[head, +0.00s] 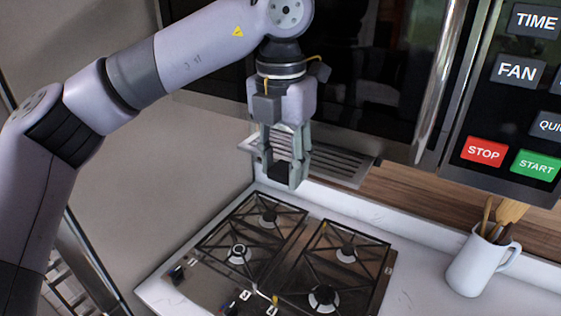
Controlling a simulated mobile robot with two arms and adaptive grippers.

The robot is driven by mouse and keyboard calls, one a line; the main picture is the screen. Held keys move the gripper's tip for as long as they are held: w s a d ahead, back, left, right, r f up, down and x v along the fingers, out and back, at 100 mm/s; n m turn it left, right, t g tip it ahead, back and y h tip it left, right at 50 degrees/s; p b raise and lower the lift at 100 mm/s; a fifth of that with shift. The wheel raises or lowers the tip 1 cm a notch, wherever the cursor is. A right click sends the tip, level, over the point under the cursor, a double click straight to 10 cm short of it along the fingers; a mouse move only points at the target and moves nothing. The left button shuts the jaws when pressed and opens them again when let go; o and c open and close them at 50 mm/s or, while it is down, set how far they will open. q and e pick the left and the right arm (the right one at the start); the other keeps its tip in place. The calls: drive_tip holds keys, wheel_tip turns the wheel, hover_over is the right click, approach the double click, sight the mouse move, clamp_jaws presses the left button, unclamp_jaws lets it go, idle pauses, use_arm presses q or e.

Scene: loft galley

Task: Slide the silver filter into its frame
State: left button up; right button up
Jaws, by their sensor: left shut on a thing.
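The silver filter (338,164) is a flat slatted metal panel just below the lower edge of the microwave. It lies roughly level, above the back of the cooktop. My left gripper (287,181) points down in front of it and is shut on the filter; the fingers cover part of its left half. A short piece of the filter shows left of the fingers and a longer piece to their right. The frame is not visible; the underside of the microwave is hidden from this angle. My right gripper is out of view.
The black microwave (385,75) with its long handle (437,80) and button panel (520,90) fills the upper right. A gas cooktop (285,262) lies below. A white pitcher (476,265) with wooden utensils stands right on the white counter (420,270). A wall is at left.

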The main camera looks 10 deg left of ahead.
use_arm(q)
drive_tip(key=shift+w+d, duration=0.1)
drive_tip(key=shift+w, duration=0.15)
drive_tip(key=shift+s, duration=0.1)
drive_tip(key=shift+s+b, duration=0.3)
drive_tip(key=shift+s+a+b, duration=0.25)
drive_tip(key=shift+s+b, duration=0.15)
drive_tip(key=shift+s, duration=0.2)
drive_tip(key=shift+s+a+b, duration=0.3)
drive_tip(key=shift+s+b, duration=0.1)
drive_tip(key=shift+s, duration=0.2)
drive_tip(key=shift+s+a+b, duration=0.25)
drive_tip(key=shift+s+b, duration=0.15)
drive_tip(key=shift+s, duration=0.2)
drive_tip(key=shift+s+a+b, duration=0.25)
drive_tip(key=shift+s, duration=0.45)
drive_tip(key=shift+s+a+b, duration=0.3)
drive_tip(key=shift+s, duration=0.45)
drive_tip(key=shift+s+a+b, duration=0.25)
drive_tip(key=shift+s, duration=0.45)
drive_tip(key=shift+w+d+p, duration=0.5)
drive_tip(key=shift+w+p, duration=0.1)
drive_tip(key=shift+w, duration=0.75)
drive_tip(key=shift+w+d+p, duration=0.5)
drive_tip(key=shift+w+p, duration=0.15)
drive_tip(key=shift+w, duration=0.75)
drive_tip(key=shift+w+d+p, duration=0.5)
drive_tip(key=shift+w+p, duration=0.1)
drive_tip(key=shift+w, duration=0.75)
